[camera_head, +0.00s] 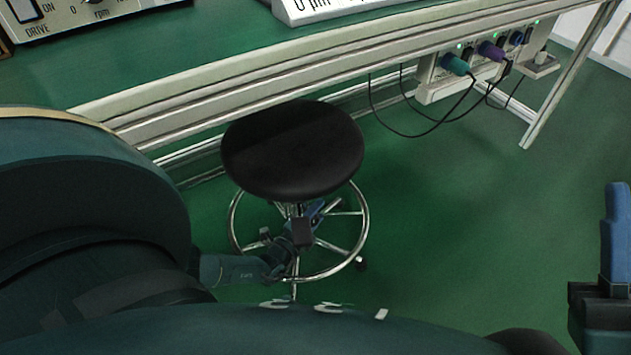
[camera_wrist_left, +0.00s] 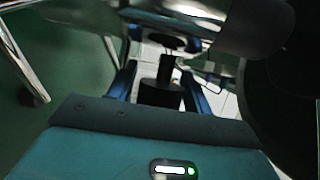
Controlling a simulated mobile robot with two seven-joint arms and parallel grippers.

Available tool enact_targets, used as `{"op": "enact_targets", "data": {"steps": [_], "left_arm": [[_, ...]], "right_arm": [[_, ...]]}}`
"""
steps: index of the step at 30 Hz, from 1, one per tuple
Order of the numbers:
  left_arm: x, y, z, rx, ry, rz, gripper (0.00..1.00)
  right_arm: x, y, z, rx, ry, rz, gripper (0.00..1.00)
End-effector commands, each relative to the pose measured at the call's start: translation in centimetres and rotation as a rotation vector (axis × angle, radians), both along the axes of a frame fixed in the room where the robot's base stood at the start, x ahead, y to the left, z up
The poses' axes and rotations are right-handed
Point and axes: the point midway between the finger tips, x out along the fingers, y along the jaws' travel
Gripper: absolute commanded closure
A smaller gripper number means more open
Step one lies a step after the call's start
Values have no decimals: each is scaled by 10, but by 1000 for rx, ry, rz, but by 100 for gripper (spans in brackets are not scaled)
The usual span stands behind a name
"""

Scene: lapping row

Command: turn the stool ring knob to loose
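The stool has a round black seat (camera_head: 293,150) and a chrome foot ring (camera_head: 364,228) below it, in front of the bench. My left gripper (camera_head: 314,212) reaches in low under the seat, by the stool's central column. In the left wrist view its two blue fingers (camera_wrist_left: 163,75) stand apart. A dark cylindrical part, probably the ring knob (camera_wrist_left: 166,70), shows between them with gaps at both sides; I see no clear contact. My right gripper (camera_head: 616,235) is at the right edge, away from the stool.
The green-topped bench (camera_head: 330,45) runs behind the stool, its edge close to the seat. A power strip (camera_head: 440,85) with plugs and hanging black cables (camera_head: 410,134) is on its front. Open green floor (camera_head: 470,220) lies right of the stool.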

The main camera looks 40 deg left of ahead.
Motion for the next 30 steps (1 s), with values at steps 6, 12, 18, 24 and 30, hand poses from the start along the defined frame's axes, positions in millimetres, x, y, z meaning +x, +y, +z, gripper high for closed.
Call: {"op": "enact_targets", "data": {"steps": [6, 12, 18, 24, 30], "left_arm": [[0, 0, 0, 0, 0, 0, 68], [0, 0, 0, 0, 0, 0, 84], [0, 0, 1, 4, 10, -1, 86], [-1, 0, 2, 30, 77, -2, 86], [-1, 0, 1, 82, 205, -3, 86]], "right_arm": [[0, 0, 0, 0, 1, 0, 64], [0, 0, 0, -1, 1, 0, 64], [0, 0, 1, -1, 4, 1, 64], [3, 0, 2, 0, 46, 1, 64], [8, 3, -23, 21, 215, -1, 64]]}}
